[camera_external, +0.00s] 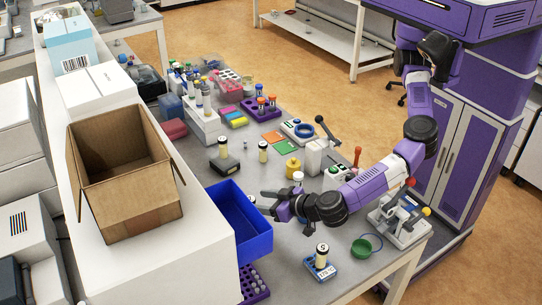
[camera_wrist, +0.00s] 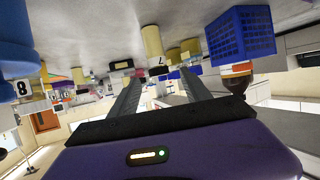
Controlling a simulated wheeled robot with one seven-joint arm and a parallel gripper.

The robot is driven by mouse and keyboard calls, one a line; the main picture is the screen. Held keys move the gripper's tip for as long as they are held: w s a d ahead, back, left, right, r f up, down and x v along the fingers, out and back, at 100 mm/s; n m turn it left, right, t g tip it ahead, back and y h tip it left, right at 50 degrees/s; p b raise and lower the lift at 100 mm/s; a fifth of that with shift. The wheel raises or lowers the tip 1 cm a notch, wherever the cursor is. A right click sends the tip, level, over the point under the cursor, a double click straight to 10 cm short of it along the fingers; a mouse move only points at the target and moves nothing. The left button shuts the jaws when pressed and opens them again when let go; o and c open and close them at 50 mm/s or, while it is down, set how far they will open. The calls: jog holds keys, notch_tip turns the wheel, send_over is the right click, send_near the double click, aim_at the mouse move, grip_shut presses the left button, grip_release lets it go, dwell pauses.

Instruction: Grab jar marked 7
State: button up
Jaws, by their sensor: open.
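In the external view my gripper (camera_external: 268,203) points left, low over the table beside the blue bin. A small pale jar (camera_external: 251,199) shows just past the fingers there. Its mark is not readable, so I cannot tell whether it is jar 7.
The blue bin (camera_external: 236,222) stands close left of my gripper. A cap marked 8 (camera_wrist: 22,88) shows at the wrist view's left. A jar marked 5 (camera_external: 322,254) stands nearer the external camera. Other jars (camera_external: 263,151), a yellow bottle (camera_external: 292,168) and racks crowd the table (camera_external: 290,238).

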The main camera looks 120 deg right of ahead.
aim_at(253, 200)
jog(key=x, duration=0.5)
jog(key=shift+s+p, duration=0.1)
jog(key=shift+p, duration=0.2)
grip_shut()
